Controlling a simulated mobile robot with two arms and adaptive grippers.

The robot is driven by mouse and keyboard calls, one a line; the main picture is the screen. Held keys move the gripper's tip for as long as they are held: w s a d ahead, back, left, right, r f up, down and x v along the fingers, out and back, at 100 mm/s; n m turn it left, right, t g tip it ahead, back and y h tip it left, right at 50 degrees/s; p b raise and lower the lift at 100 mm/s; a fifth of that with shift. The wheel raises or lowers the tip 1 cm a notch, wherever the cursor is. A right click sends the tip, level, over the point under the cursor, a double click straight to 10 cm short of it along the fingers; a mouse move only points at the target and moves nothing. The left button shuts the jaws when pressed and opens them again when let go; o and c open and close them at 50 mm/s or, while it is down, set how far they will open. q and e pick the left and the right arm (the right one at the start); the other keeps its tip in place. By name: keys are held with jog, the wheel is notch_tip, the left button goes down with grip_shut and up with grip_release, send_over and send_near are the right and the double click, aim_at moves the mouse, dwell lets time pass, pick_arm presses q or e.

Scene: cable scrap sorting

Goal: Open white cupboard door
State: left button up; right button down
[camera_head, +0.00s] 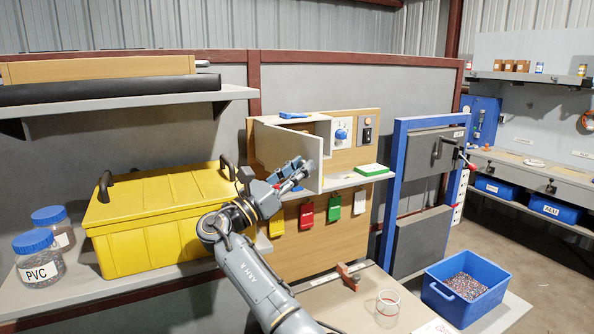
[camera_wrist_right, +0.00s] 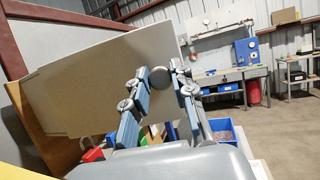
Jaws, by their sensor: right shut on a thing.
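The fingers hide part of the knob. My left gripper is not in view.
A yellow lidded box (camera_head: 165,235) stands left of the cupboard, close to my right arm. Red, green and white tags (camera_head: 334,208) hang below the cupboard. A glass jar (camera_head: 387,306) and a blue bin of granules (camera_head: 464,285) are lower right. Floor is free farther right.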

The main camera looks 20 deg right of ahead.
jog(key=c, duration=1.1)
grip_release()
notch_tip(320, 180, up, 10)
